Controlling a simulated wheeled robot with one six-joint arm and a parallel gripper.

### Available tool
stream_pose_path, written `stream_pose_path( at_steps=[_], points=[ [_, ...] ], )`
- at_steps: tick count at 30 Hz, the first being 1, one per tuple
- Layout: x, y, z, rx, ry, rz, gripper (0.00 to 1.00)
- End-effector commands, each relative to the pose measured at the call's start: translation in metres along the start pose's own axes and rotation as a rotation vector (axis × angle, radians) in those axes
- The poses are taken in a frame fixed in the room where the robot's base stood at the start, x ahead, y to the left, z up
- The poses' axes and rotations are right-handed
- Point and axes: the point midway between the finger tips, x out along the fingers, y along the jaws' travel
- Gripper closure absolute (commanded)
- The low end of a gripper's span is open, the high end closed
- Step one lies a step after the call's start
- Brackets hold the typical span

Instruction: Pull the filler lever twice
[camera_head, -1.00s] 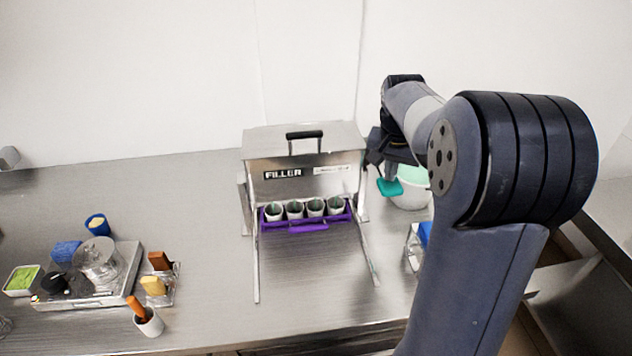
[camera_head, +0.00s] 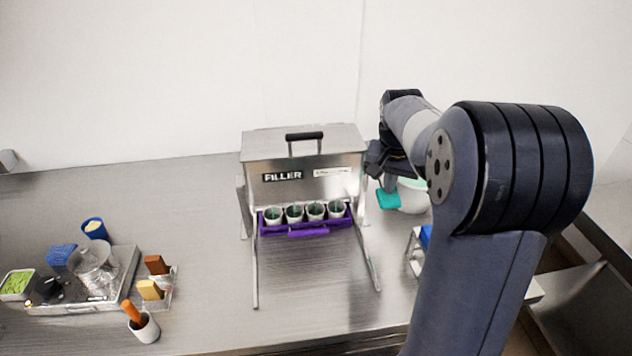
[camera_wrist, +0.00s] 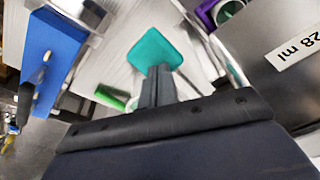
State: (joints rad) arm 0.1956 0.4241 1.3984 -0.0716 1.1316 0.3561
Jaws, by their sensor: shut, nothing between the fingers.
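The steel filler (camera_head: 305,188) stands at the middle of the bench, with a black handle (camera_head: 304,137) on its lid. A teal paddle (camera_head: 388,198), which looks like the lever's end, shows at its right side and also in the wrist view (camera_wrist: 155,46). My gripper (camera_head: 388,178) is shut at the paddle, its fingertips (camera_wrist: 160,70) right against or just above it; contact is hard to tell. A purple tray (camera_head: 308,231) holds several grey cups (camera_head: 294,214) under the filler, with thin teal-green streaks at them. The lever's arm is mostly hidden.
A pale tub (camera_head: 413,198) stands behind my arm, right of the filler. A blue-topped box (camera_head: 425,237) stands nearer, also in the wrist view (camera_wrist: 50,55). A scale (camera_head: 88,292) and small containers fill the left. Bare bench (camera_head: 210,215) lies between.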

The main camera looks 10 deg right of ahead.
Motion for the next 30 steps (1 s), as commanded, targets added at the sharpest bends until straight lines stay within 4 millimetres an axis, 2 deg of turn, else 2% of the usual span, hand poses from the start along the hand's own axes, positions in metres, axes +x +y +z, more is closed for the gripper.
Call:
stream_pose_path(
  at_steps=[30],
  points=[
    [-0.078,0.000,-0.015,0.000,0.000,0.000,1.00]
  ],
)
